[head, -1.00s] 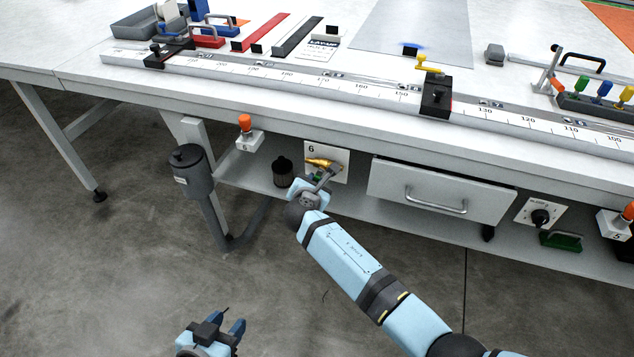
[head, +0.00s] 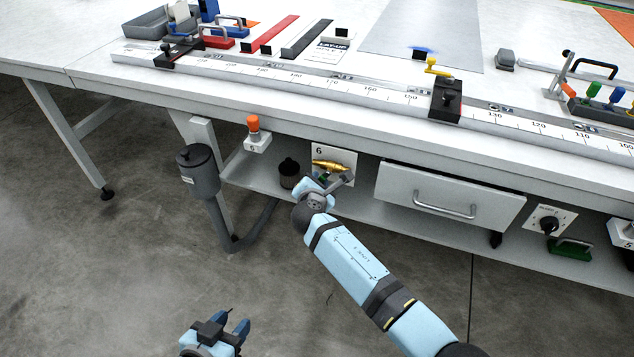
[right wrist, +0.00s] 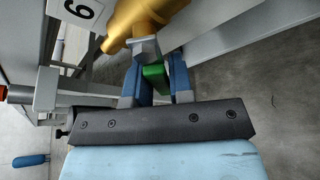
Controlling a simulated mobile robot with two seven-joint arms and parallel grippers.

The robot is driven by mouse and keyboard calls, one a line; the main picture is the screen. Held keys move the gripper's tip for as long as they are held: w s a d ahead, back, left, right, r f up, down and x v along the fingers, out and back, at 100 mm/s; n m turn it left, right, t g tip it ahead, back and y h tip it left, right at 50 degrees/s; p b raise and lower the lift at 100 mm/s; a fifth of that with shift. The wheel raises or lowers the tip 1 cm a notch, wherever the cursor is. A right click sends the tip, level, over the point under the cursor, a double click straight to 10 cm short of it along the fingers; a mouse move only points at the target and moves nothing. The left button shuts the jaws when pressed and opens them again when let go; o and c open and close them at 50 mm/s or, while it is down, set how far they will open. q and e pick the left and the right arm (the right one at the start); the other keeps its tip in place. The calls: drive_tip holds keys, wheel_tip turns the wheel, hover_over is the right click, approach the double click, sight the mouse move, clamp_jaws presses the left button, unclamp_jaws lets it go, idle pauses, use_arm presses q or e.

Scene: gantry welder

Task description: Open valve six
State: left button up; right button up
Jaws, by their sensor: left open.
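Valve six is a brass valve (head: 330,166) on a white panel marked 6 (head: 319,151), under the bench's front edge. In the right wrist view the brass body (right wrist: 140,22) lies just beyond my fingers, with a green handle (right wrist: 154,77) below it. My right gripper (right wrist: 157,80) has its blue fingers on both sides of the green handle, apparently closed on it. In the head view my right gripper (head: 326,180) is at the valve, and my wrist partly hides the handle. My left gripper (head: 236,328) is open and empty, low over the floor, away from the bench.
A drawer (head: 449,194) is right of the valve. A dark cylinder (head: 289,172) stands on the shelf to its left. An orange-topped white box (head: 256,137) and a grey canister (head: 199,170) are further left. The floor around my left gripper is clear.

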drive_tip(key=o, duration=0.3)
drive_tip(key=shift+r, duration=0.1)
